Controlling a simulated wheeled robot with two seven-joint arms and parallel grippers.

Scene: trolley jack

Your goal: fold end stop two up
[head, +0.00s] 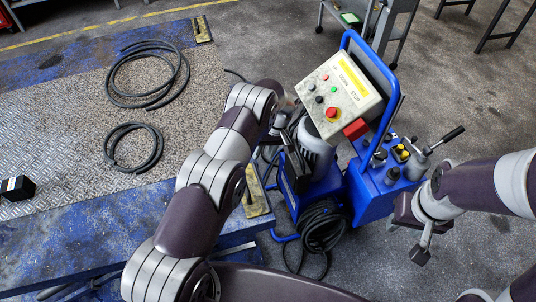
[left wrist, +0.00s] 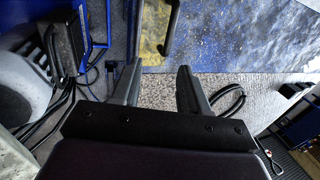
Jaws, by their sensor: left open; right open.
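A worn yellow end stop plate (head: 257,204) with a dark bar lies at the near right edge of the blue platform (head: 190,245). The end stop also shows in the left wrist view (left wrist: 152,32), beyond the fingertips. Another yellow end stop (head: 202,30) lies at the platform's far edge. No number shows on either. My left gripper (left wrist: 158,76) is open and empty, apart from the near end stop; in the head view its fingers are mostly hidden by my arm. My right gripper (head: 408,232) is open and empty, right of the blue power unit.
The blue power unit (head: 371,190) stands right of the near end stop, with a control box (head: 340,96), grey motor (head: 317,147) and coiled black hoses (head: 322,228). Black cable coils (head: 133,146) lie on the platform.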

